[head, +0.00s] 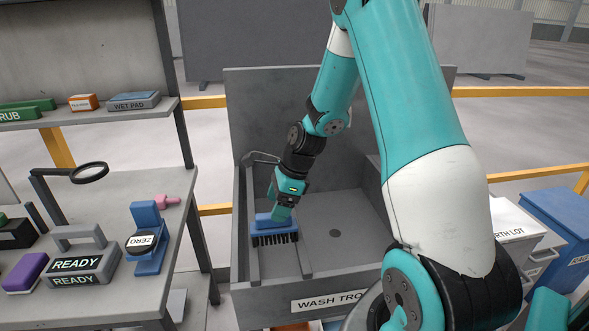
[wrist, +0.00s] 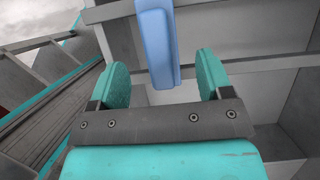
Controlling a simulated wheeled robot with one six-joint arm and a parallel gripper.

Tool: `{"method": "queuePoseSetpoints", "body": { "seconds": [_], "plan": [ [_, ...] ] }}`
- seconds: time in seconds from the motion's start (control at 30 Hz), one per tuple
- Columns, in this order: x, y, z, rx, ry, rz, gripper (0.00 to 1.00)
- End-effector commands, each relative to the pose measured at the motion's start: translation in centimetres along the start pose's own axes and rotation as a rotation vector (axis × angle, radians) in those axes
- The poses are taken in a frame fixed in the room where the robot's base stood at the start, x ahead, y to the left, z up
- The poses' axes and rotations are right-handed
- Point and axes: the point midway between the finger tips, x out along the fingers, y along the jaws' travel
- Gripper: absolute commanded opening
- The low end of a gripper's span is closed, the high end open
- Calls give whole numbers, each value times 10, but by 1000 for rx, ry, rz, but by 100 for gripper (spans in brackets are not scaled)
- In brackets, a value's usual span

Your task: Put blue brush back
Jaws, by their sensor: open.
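The blue brush (head: 268,221) with dark bristles is in the left part of the grey wash trough (head: 330,301), bristles down, by the trough's rails. My gripper (head: 282,208) is right above it and overlaps its upper part in the head view. In the wrist view, the two teal fingers of my gripper (wrist: 163,78) are apart, and the brush's blue handle (wrist: 157,42) reaches in between them with a gap on each side. The bristles are hidden in the wrist view. The head view does not show clearly whether the fingers touch the brush.
A bench (head: 205,262) at left holds a READY block (head: 83,262), a blue ZERO gauge (head: 148,250), a purple block (head: 25,272) and a magnifier (head: 89,172). A shelf above it holds a WET PAD box (head: 134,101). Bins stand at right. The trough's right floor is bare.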

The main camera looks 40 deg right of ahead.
Motion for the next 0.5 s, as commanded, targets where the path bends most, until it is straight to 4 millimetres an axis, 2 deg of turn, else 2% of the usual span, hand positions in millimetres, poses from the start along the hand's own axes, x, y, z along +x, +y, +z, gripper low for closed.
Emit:
{"method": "queuePoseSetpoints", "body": {
  "seconds": [0.07, 0.3, 0.5],
  "plan": [
    [-20, -5, -2, 0, 0, -10, 73],
    [-83, -4, -1, 0, 0, -8, 73],
    [-120, -4, -1, 0, 1, -5, 73]
  ]
}}
